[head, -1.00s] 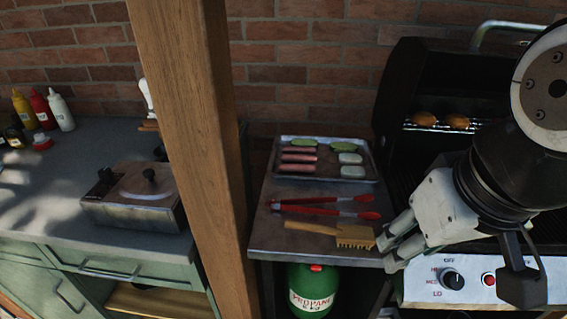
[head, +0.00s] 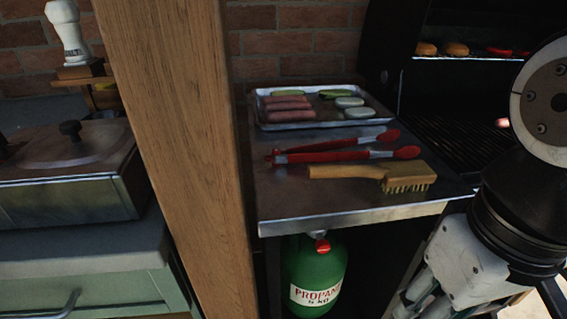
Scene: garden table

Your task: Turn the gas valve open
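A green propane tank (head: 313,272) with a white PROPANE label stands under the metal side shelf, below the middle of the head view. A red knob (head: 322,247) sits on its top, just under the shelf's front edge; I take this to be the gas valve. My gripper (head: 408,308) is at the lower right, pointing down and left, to the right of the tank and apart from it. Its fingertips run to the bottom edge of the picture, and I cannot tell how far apart they are. Nothing shows between them.
The metal shelf (head: 289,205) overhangs the tank and bears a tray (head: 376,117) of food, red tongs (head: 345,155) and a wooden brush (head: 375,175). A wooden post (head: 180,150) stands left of the tank. The grill (head: 450,135) is at the right.

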